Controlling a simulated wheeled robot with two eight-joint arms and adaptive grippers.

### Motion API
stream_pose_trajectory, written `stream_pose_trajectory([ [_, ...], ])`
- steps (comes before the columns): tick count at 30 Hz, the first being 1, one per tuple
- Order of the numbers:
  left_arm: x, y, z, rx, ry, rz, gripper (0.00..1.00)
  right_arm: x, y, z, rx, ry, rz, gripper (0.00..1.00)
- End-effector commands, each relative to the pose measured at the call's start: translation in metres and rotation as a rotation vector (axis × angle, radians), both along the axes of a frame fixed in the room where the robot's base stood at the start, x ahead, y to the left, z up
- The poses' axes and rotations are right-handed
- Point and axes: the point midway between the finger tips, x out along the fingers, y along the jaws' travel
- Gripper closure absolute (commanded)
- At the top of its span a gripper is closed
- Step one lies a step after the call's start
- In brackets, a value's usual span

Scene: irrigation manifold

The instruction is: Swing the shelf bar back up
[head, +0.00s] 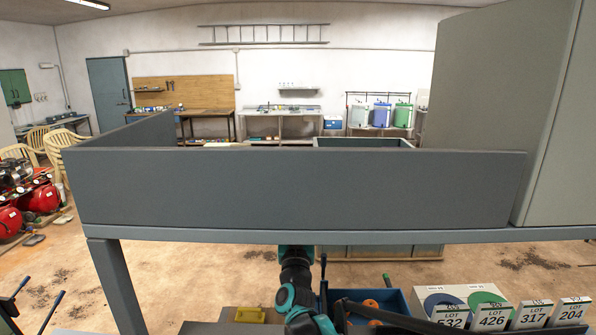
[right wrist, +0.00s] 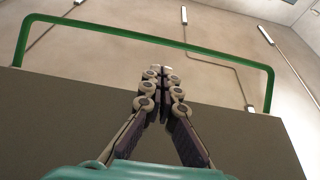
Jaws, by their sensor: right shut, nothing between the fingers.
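A green bar (right wrist: 150,36), which looks like the shelf bar, shows in the right wrist view. It runs across above a grey-brown panel edge, and both ends bend down to the panel. My right gripper (right wrist: 160,72) is shut and empty, its fingertips below the bar's long middle part and apart from it in the picture. I cannot tell the depth between them. In the head view the bar does not show. A teal and black arm of mine (head: 295,285) rises below a wide grey panel (head: 300,188), which hides its far end. My left gripper is not in view.
A tall grey cabinet side (head: 500,110) stands at the right. Below the panel are a blue bin (head: 395,303) with orange things and several white lot cards (head: 490,316). Dark levers (head: 50,310) stand at lower left. The floor beyond has open room.

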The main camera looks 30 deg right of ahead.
Motion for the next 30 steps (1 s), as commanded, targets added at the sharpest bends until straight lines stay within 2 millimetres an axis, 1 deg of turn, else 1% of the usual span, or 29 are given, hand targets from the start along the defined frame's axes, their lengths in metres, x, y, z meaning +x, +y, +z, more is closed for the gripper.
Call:
stream_pose_trajectory([
  [6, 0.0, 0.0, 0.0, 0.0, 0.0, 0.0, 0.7, 0.003, -0.001, 0.001, 0.001, 0.001, 0.002, 1.0],
  [10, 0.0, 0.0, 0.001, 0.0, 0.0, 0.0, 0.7, 0.013, -0.008, 0.006, 0.0, 0.002, 0.002, 1.0],
  [14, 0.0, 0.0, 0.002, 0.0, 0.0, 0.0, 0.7, 0.033, -0.02, 0.015, 0.001, 0.002, 0.001, 1.0],
  [21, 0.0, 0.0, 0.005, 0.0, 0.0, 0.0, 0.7, 0.074, -0.045, 0.034, 0.0, 0.002, 0.002, 1.0],
  [24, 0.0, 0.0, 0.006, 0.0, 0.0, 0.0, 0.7, 0.089, -0.053, 0.04, 0.0, 0.002, 0.003, 1.0],
  [30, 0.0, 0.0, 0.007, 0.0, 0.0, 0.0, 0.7, 0.107, -0.065, 0.049, 0.0, 0.002, 0.003, 1.0],
])
